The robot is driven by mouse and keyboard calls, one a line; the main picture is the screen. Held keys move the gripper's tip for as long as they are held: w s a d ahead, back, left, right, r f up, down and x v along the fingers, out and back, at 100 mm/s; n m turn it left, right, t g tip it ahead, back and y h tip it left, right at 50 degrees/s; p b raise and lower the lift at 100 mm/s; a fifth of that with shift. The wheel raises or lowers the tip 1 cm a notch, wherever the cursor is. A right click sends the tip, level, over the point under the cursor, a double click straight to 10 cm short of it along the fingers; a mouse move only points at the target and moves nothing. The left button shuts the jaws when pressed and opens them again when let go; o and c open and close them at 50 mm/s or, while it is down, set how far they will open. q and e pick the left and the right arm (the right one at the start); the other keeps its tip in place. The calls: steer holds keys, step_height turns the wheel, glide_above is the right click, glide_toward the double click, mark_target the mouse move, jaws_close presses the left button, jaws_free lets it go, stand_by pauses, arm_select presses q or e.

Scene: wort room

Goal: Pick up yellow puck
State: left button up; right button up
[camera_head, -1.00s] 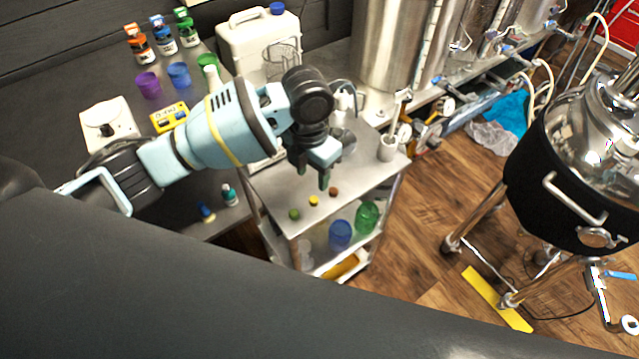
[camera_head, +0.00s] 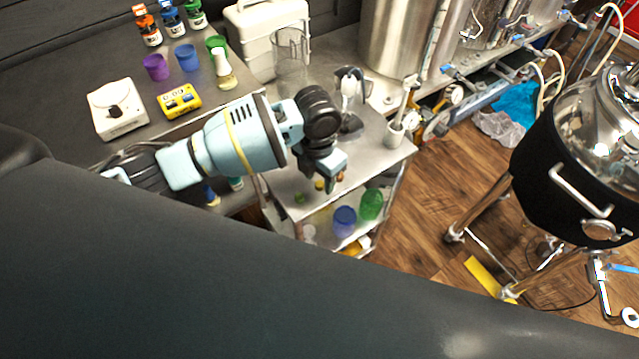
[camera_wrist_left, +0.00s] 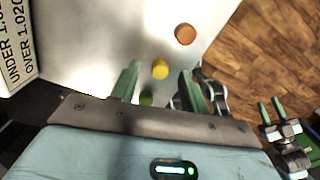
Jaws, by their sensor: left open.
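The yellow puck (camera_head: 319,185) lies on the top shelf of the metal cart (camera_head: 285,205), between a green puck (camera_head: 299,198) and an orange-brown puck (camera_head: 340,177). My left gripper (camera_head: 332,182) is open above the pucks and partly covers them in the head view. In the left wrist view the yellow puck (camera_wrist_left: 160,69) shows just beyond the gap between the two green fingertips (camera_wrist_left: 160,84). The orange puck (camera_wrist_left: 185,34) is farther out, and the green puck (camera_wrist_left: 146,98) is nearer the palm. Nothing is held. Another gripper with green fingers, seemingly my right one (camera_wrist_left: 272,110), shows at the right edge.
A white holder (camera_head: 393,133) stands at the cart's right end, with a clear beaker (camera_head: 291,62) and glassware behind. Blue (camera_head: 344,220) and green (camera_head: 371,204) containers sit on the lower shelf. A dark counter with bottles and cups is at left.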

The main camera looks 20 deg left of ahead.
arm_select(q)
steer(key=shift+f, duration=0.5)
jaws_close()
arm_select(e)
steer(key=shift+d, duration=0.1)
arm_select(q)
steer(key=shift+r, duration=0.1)
